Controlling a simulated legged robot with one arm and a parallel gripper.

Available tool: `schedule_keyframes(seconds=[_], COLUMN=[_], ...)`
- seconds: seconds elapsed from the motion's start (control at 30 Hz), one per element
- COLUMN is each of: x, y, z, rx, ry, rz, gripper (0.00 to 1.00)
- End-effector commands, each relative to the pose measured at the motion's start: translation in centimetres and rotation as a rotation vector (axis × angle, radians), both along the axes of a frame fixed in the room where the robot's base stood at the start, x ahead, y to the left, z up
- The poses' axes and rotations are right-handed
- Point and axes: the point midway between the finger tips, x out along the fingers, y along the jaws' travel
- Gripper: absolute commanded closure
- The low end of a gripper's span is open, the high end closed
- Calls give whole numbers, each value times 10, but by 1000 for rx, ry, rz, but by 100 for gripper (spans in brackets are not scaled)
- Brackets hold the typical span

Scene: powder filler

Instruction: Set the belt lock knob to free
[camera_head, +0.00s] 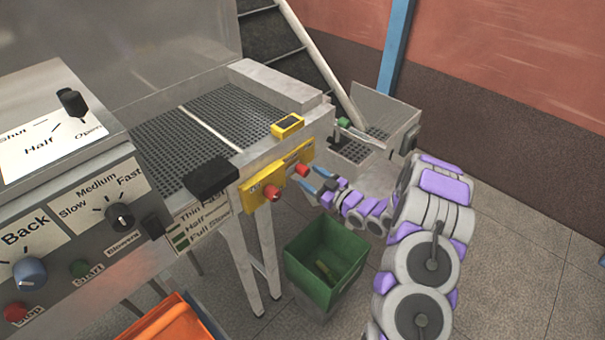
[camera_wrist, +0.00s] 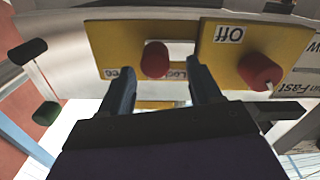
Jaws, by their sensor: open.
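The belt lock knob (camera_head: 302,170) is a red knob on the right part of the yellow panel on the machine's side. The wrist view is upside down and shows this knob (camera_wrist: 155,60) with partly hidden lettering beside it, one piece reading like "Loc". Where the knob points is hard to tell. My gripper (camera_head: 315,180) is open, with blue fingers just in front of the knob. In the wrist view my gripper (camera_wrist: 160,72) has one finger on each side of the knob, slightly short of it. Contact is not visible.
A second red knob (camera_wrist: 260,72) sits close by on a yellow plate marked "Off"; it also shows in the head view (camera_head: 271,192). A green bin (camera_head: 325,262) stands on the floor below. A black block (camera_head: 210,178) juts from the machine's corner. Floor to the right is clear.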

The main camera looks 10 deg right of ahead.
Motion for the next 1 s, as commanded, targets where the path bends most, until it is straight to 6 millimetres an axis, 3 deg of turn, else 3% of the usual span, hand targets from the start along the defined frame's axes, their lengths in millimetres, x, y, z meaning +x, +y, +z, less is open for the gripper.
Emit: schedule_keyframes(seconds=[0.3,0.7,1.0], x=[29,34,34], y=[23,26,25], z=[-2,0,-1], rx=[0,0,0], ry=[4,2,2], rz=[1,0,0], gripper=[37,37,64])
